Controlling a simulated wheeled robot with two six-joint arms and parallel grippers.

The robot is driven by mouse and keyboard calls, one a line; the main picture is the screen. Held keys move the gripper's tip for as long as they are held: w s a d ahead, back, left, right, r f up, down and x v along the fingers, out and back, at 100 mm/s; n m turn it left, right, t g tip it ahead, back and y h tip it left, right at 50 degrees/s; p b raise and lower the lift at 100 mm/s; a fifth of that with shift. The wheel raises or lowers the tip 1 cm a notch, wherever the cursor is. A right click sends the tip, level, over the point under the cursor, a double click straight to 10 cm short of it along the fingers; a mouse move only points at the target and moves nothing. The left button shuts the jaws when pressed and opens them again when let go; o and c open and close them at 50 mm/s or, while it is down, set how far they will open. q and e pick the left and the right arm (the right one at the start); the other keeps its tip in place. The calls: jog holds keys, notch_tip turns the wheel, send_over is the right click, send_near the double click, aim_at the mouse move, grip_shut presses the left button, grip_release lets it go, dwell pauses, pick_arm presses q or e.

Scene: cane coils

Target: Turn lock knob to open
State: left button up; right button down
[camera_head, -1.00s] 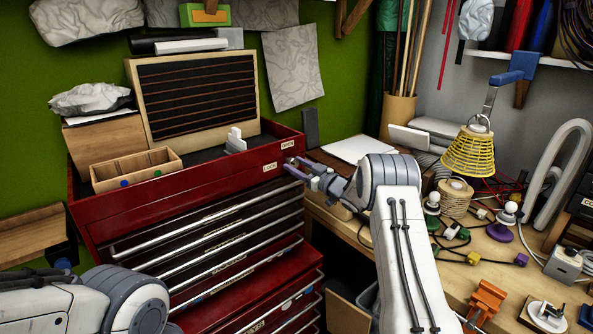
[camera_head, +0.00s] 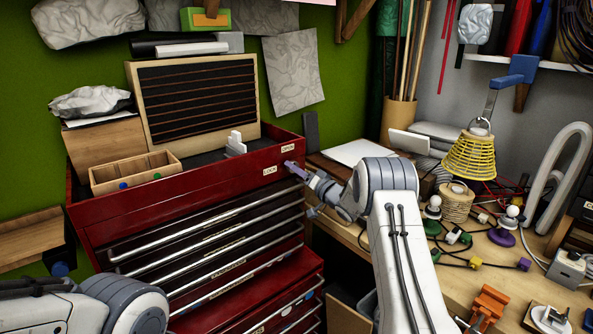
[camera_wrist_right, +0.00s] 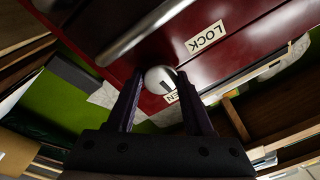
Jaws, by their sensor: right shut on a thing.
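The lock knob (camera_wrist_right: 160,78) is round and pale with a dark mark on its face, on the red tool chest's front in the right wrist view. My right gripper (camera_wrist_right: 158,84) is shut on the knob, one dark finger on each side. A "LOCK" label (camera_wrist_right: 206,37) shows beside the knob, and an "OPEN" label (camera_wrist_right: 172,97) is partly hidden behind it and a finger. In the head view my right gripper (camera_head: 291,166) is at the chest's upper right front corner and hides the knob. My left arm shows at the lower left, but its gripper is out of view.
The red tool chest (camera_head: 180,198) has several drawers with long metal handles below the knob. A wooden divided tray (camera_head: 135,172) stands on top. To the right, the workbench (camera_head: 505,258) is crowded with cables, bulbs and a yellow lamp (camera_head: 470,155).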

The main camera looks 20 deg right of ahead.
jog(key=shift+f+m, duration=0.1)
jog(key=shift+m, duration=0.6)
jog(key=shift+c, duration=1.5)
grip_release()
jog(key=b+v, duration=0.4)
jog(key=v, duration=0.6)
jog(key=shift+s, duration=0.25)
